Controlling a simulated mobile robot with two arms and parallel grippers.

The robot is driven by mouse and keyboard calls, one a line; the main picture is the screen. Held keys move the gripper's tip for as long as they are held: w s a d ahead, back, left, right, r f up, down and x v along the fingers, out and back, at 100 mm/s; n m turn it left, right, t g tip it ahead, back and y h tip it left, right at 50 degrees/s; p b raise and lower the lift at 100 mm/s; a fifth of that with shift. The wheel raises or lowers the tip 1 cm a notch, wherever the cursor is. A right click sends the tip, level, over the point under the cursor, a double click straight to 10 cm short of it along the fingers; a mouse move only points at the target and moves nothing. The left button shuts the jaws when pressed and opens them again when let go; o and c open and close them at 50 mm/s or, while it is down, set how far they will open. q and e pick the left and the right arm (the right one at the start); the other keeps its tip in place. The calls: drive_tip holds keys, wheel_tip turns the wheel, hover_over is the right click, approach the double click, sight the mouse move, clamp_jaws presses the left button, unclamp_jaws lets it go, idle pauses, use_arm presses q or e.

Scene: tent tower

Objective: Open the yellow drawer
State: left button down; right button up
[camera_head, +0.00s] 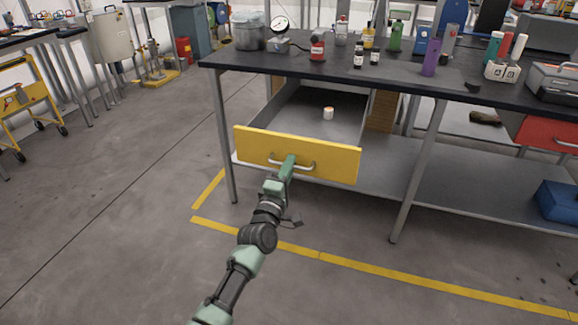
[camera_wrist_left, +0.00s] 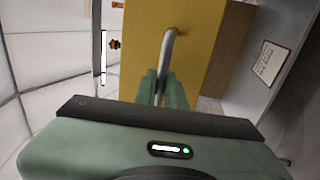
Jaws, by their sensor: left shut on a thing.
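The yellow drawer (camera_head: 336,163) is pulled out from under the black workbench, with its grey inside showing. A small white and orange container (camera_head: 328,113) stands inside it. The drawer's metal handle (camera_head: 306,167) runs across the front panel. My left gripper (camera_head: 289,163) is shut on this handle. In the left wrist view, the gripper's green fingers (camera_wrist_left: 160,88) are around the handle bar (camera_wrist_left: 168,48), in front of the yellow panel (camera_wrist_left: 196,40). My right gripper is in neither view.
The workbench top (camera_head: 420,78) carries several bottles and jars. A bench leg (camera_head: 418,180) and a lower shelf (camera_head: 470,183) are right of the drawer. A red drawer (camera_head: 548,134) is at the far right. The floor in front is clear.

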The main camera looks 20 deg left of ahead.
use_arm(q)
drive_tip(key=shift+s, duration=0.2)
drive_tip(key=c, duration=1.8)
unclamp_jaws()
drive_tip(key=shift+o, duration=0.2)
drive_tip(key=shift+f, duration=0.1)
